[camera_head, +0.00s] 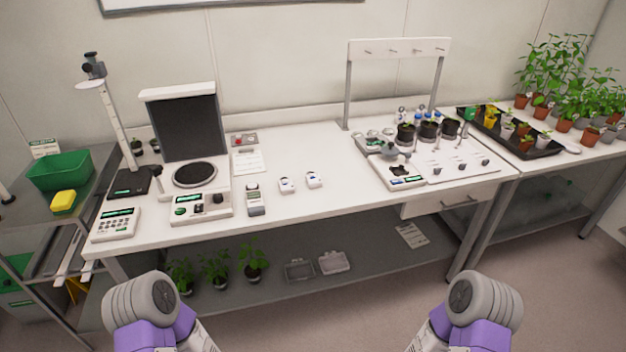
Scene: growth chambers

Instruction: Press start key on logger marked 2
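Two small white devices lie side by side on the white bench, a left one (286,185) and a right one (313,179). They look like the loggers, each with a small dark mark on its face. The marks are too small to read, so I cannot tell which one is 2, and no start key can be made out. A grey handheld unit (254,200) with a small green display lies just left of them. Only purple and grey links of my two arms show at the bottom edge. Neither gripper is in view.
A console with a round dark plate (195,174) and a keypad box (117,224) stand on the left. A white board with dark pots (428,130) and a peg rack (398,48) are at the right. The bench (330,207) is clear in front of the two devices.

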